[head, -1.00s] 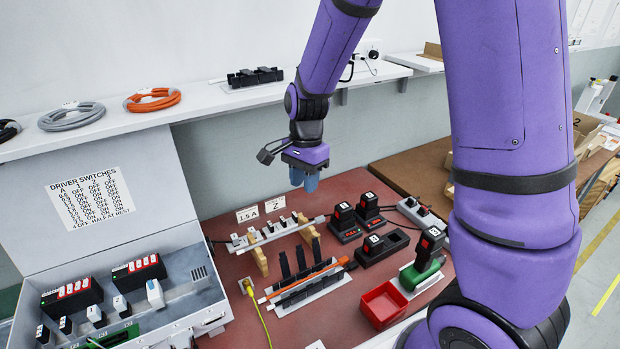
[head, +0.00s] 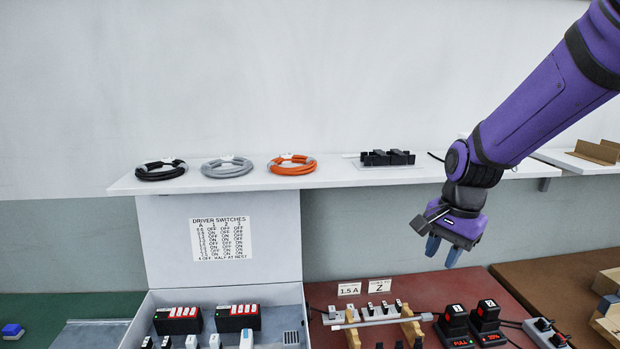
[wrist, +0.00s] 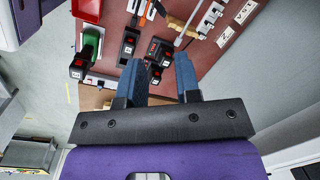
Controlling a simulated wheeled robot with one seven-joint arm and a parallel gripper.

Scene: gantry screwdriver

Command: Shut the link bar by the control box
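The control box (head: 224,300) is a grey case with its lid up, at the lower left of the head view. To its right, a light strip (head: 368,310) carries several small white-and-black pieces, with a grey bar (head: 388,321) in front across wooden supports. I cannot tell for sure which part is the link bar. My gripper (head: 443,252) hangs above and to the right of the strip, clear of it. In the wrist view my gripper (wrist: 159,75) has two blue fingers apart, with nothing between them. The bar also shows in the wrist view (wrist: 189,21).
Black push-button boxes (head: 470,325) stand right of the strip. A white shelf (head: 330,178) with coiled cables (head: 228,168) runs along the wall behind. The air around my gripper is clear.

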